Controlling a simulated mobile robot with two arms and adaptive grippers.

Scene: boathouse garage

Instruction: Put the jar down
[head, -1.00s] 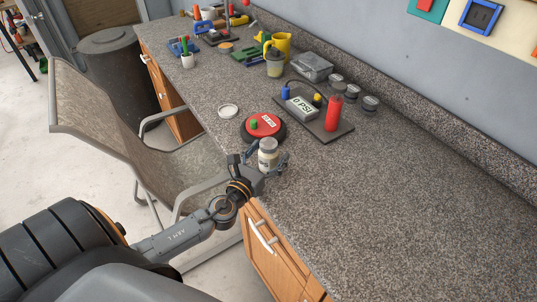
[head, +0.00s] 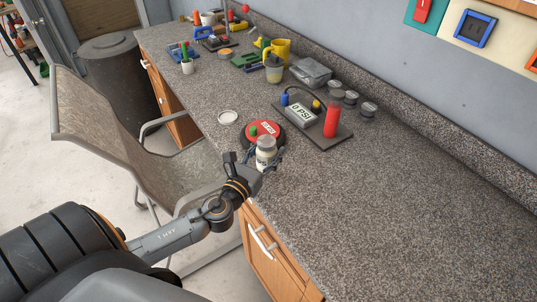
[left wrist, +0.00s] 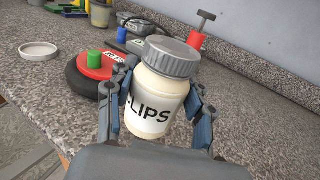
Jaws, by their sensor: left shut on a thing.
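The jar (head: 265,152) is cream-white with a grey ribbed lid and dark lettering ending in "LIPS" in the left wrist view (left wrist: 155,100). My left gripper (head: 262,160) is shut on the jar, with a finger on each side of its body in the left wrist view (left wrist: 158,105). The jar is upright or slightly tilted near the counter's front edge. I cannot tell whether its base touches the speckled counter (head: 400,210); the base is hidden by the gripper. My right gripper is not in view.
A red and black round device with a green knob (head: 264,132) is just behind the jar. A board with a "0 PSI" gauge and red cylinder (head: 331,117) stands farther back. A white lid (head: 228,117) lies to the left. A mesh chair (head: 120,140) is beside the counter. The right counter is clear.

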